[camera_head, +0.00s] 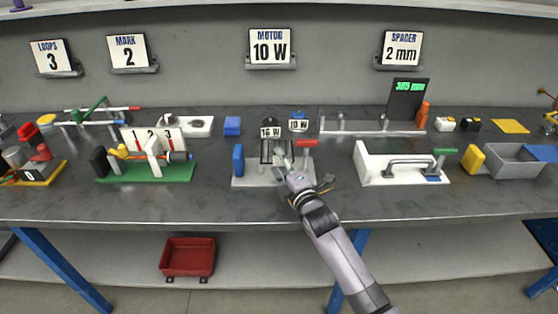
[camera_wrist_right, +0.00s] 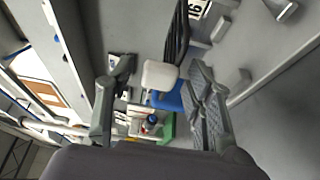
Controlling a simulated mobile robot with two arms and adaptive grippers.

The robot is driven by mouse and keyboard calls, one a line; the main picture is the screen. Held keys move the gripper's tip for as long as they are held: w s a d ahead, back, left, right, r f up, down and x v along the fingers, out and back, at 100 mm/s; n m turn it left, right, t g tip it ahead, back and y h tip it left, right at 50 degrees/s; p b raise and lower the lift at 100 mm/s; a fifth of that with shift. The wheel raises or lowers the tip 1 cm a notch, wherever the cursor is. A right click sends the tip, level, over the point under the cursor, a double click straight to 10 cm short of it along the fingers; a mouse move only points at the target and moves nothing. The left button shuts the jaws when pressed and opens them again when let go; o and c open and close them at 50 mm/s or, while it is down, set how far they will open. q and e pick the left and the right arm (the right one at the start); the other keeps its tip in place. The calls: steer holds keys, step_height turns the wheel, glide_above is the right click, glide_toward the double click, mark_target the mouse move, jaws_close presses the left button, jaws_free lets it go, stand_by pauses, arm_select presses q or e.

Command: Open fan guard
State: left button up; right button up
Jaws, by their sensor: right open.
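The fan guard (camera_head: 266,150) is a dark barred cage on a light grey base plate (camera_head: 250,180) at the middle of the bench. In the right wrist view its curved black bars (camera_wrist_right: 178,35) run down to a pale, rounded block (camera_wrist_right: 160,75). My right gripper (camera_head: 285,155) is open, close beside the guard on its right. In the wrist view its fingers (camera_wrist_right: 160,68) stand on either side of the pale block, with gaps visible. I cannot tell how deep the block sits between them. My left gripper is not in view.
A blue block (camera_head: 238,160) stands at the plate's left end and a red-ended bar (camera_head: 305,144) at its right. A green-based fixture (camera_head: 145,172) is left and a white-based handle fixture (camera_head: 400,165) right. Bare bench lies in front.

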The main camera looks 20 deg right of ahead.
steer(key=shift+w+a, duration=0.1)
steer(key=shift+w, duration=0.55)
steer(key=shift+c, duration=0.3)
jaws_close()
